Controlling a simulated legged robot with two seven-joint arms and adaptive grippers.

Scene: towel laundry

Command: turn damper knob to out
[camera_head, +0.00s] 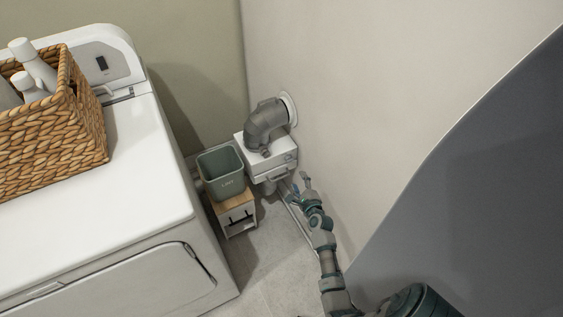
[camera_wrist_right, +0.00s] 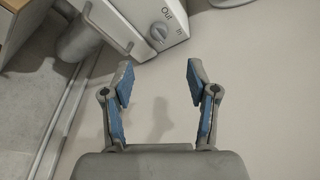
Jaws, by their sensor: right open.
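The damper box (camera_head: 270,165) is white and stands by the wall, below a grey elbow duct. In the right wrist view, the box's white face (camera_wrist_right: 135,12) carries a round grey knob (camera_wrist_right: 157,34) with the printed words "Out" and "In" beside it. I cannot tell for certain which word the knob points to. My right gripper (camera_head: 297,182) is just below and in front of the box. In the wrist view, its blue-padded fingers (camera_wrist_right: 158,76) are spread apart and empty, with the knob beyond the tips and not touched. My left gripper is not in view.
A white washer or dryer (camera_head: 150,165) with a wicker basket (camera_head: 85,125) stands at the left. A green bin (camera_head: 222,178) sits on a small wooden-topped stand (camera_head: 236,212) beside the box. The wall (camera_head: 345,130) is close on the right.

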